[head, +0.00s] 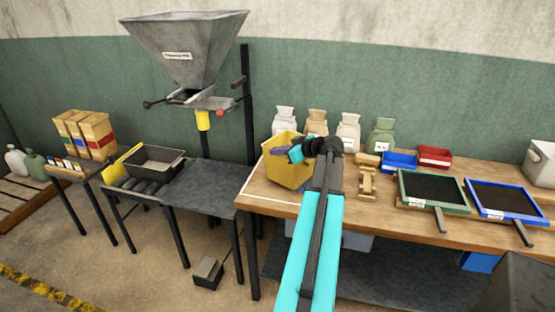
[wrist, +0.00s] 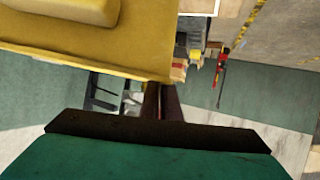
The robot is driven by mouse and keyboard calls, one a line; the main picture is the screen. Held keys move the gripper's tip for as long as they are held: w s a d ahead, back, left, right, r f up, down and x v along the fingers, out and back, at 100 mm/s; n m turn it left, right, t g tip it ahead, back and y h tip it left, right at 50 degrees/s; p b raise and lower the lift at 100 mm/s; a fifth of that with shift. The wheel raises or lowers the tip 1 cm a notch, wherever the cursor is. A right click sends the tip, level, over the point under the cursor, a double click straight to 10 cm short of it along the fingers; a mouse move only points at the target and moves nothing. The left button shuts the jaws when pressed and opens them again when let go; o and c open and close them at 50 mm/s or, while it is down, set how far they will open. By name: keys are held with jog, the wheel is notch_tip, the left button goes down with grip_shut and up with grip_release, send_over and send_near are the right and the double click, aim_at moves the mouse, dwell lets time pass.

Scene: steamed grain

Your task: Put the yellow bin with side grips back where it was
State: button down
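The yellow bin (head: 288,172) is at the left end of the wooden table, over or on a white-outlined area (head: 256,190). It looks slightly tilted; whether its base touches the table I cannot tell. My gripper (head: 298,150) is at the bin's upper right side, at its rim. In the wrist view the bin (wrist: 90,50) fills the upper left. The dark fingers of my gripper (wrist: 161,95) lie close together against its edge, and their tips are hidden behind the bin. They look shut on it.
Several bags (head: 347,132) stand behind. A brass-coloured object (head: 367,178) stands to the right, with a blue bin (head: 398,163), a red bin (head: 434,156) and two framed trays (head: 433,191) beyond. A grey table with a black tray (head: 153,163) and hopper (head: 186,45) is left.

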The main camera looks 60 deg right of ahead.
aim_at(279, 158)
jog(key=shift+f+p, duration=0.6)
jog(key=shift+f, duration=1.15)
jog(key=c, duration=2)
grip_release()
jog(key=shift+s+r, duration=0.2)
jog(key=shift+s, duration=0.15)
jog(key=b+v, duration=0.3)
jog(key=v, duration=0.8)
jog(key=shift+s+a+r, duration=0.1)
jog(key=shift+s+r, duration=0.05)
